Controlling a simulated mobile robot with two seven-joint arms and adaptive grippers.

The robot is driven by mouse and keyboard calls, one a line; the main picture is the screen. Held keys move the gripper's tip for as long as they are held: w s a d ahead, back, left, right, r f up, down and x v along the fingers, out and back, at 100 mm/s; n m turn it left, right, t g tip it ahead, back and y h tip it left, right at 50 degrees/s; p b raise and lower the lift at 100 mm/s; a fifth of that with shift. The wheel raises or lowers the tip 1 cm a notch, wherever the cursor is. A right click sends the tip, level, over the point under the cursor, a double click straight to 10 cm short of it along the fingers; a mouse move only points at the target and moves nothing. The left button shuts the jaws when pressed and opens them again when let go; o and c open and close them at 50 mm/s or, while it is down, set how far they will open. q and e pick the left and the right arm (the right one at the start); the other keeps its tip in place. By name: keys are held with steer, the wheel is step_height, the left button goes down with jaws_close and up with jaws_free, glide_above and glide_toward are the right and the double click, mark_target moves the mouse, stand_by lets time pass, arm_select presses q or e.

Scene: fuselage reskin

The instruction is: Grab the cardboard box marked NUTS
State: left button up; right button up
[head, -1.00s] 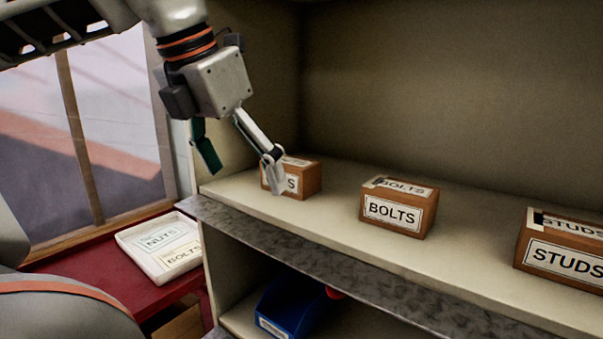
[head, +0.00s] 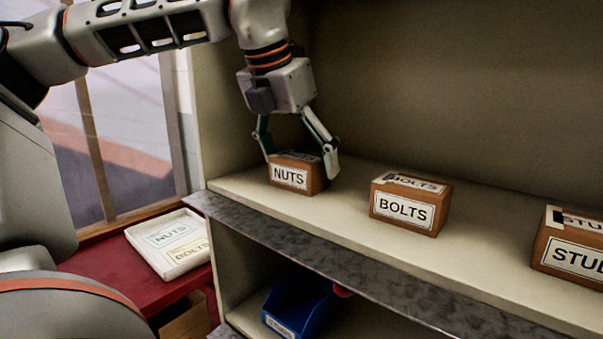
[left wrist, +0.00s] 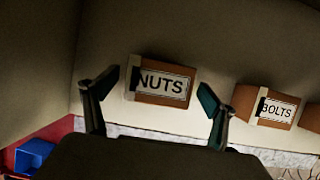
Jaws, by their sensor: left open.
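The brown cardboard box marked NUTS (head: 291,175) sits on the upper shelf at its left end in the head view. In the left wrist view the NUTS box (left wrist: 162,83) shows its labelled top between the two fingers. My left gripper (head: 301,162) is open and points down over the box. One finger is at the box's left side and the other at its right side. I cannot tell whether either finger touches it. My left gripper also shows in the left wrist view (left wrist: 156,100). My right gripper is not in view.
A BOLTS box (head: 405,207) and a STUDS box (head: 572,250) stand to the right on the same shelf (head: 345,205). A white tray (head: 142,243) with NUTS and BOLTS labels lies on the red surface at left. A blue bin (head: 297,303) is on the lower shelf.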

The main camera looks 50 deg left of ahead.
arm_select(q)
steer(key=shift+w+a+f, duration=0.1)
steer(key=shift+w+f, duration=0.15)
steer(key=shift+f, duration=0.3)
steer(key=c, duration=1.5)
steer(key=shift+r, duration=0.1)
steer(key=shift+c, duration=0.4)
